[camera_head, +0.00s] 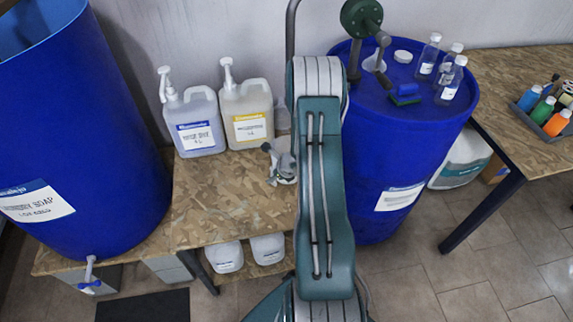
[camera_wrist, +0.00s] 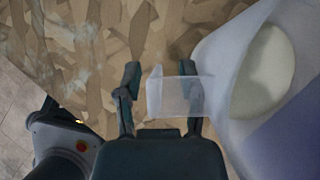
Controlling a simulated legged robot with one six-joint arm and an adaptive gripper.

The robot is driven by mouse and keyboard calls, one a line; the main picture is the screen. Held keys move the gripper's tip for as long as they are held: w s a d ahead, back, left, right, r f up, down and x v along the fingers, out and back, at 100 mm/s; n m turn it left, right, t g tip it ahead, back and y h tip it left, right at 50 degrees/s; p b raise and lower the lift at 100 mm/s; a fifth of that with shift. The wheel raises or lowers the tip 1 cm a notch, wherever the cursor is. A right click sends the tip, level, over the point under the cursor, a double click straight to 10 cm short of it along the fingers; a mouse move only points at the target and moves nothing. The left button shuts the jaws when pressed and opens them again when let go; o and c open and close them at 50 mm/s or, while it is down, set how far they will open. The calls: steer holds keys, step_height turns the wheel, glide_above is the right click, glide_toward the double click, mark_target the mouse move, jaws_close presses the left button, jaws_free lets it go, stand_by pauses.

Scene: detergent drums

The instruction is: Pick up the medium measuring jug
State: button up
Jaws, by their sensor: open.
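A translucent measuring jug with a pale round area inside its rim (camera_wrist: 207,60) fills the right of the wrist view. Its clear handle (camera_wrist: 175,95) reaches left toward my gripper (camera_wrist: 162,82). My gripper is open. The handle lies in the space between its fingers and overlaps the right finger in this view; whether it touches a finger cannot be told. In the head view my gripper (camera_head: 279,162) is low over the wooden bench, beside my arm. My arm hides most of the jug there, and its size against other jugs cannot be judged.
Two pump bottles, one blue-labelled (camera_head: 194,122) and one yellow-labelled (camera_head: 246,112), stand behind my gripper on the bench (camera_head: 220,195). Blue drums stand at left (camera_head: 75,120) and right (camera_head: 400,140). Small bottles (camera_head: 428,57) stand on the right drum. The bench front is clear.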

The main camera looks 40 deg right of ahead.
steer(key=shift+c, duration=0.3)
steer(key=shift+a, duration=0.15)
jaws_close()
steer(key=shift+r, duration=0.1)
steer(key=shift+r, duration=0.1)
